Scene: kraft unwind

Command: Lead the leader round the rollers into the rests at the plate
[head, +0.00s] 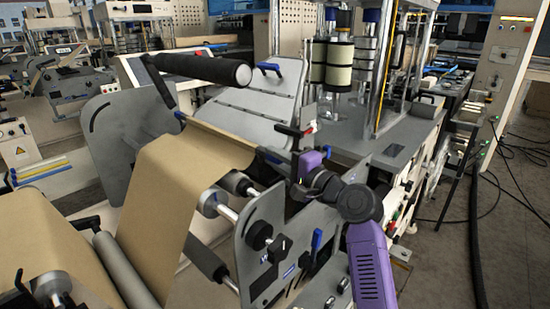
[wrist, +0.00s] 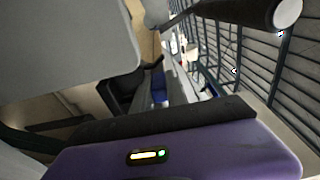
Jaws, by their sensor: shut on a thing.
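The brown kraft leader (head: 185,165) rises from the lower left to a thin bar (head: 222,137) with blue ends along its top edge. My gripper (head: 290,163) is shut on the right end of this bar, above the near side plate (head: 285,235). In the wrist view, my purple gripper body fills the bottom, and a blue piece (wrist: 158,86) shows beyond its dark edge; the fingertips are not clear. The pale slotted plate (head: 250,110) stands tilted behind the bar. A grey roller (head: 125,270) and a black roller (head: 205,260) lie lower down. I cannot make out the rests clearly.
A thick black roller (head: 205,68) juts out above the leader. The far side plate (head: 115,145) stands at left. A blue handle (head: 269,69) sits on the slotted plate's top. Machine posts stand behind my gripper. Floor (head: 440,250) at right is open, with cables.

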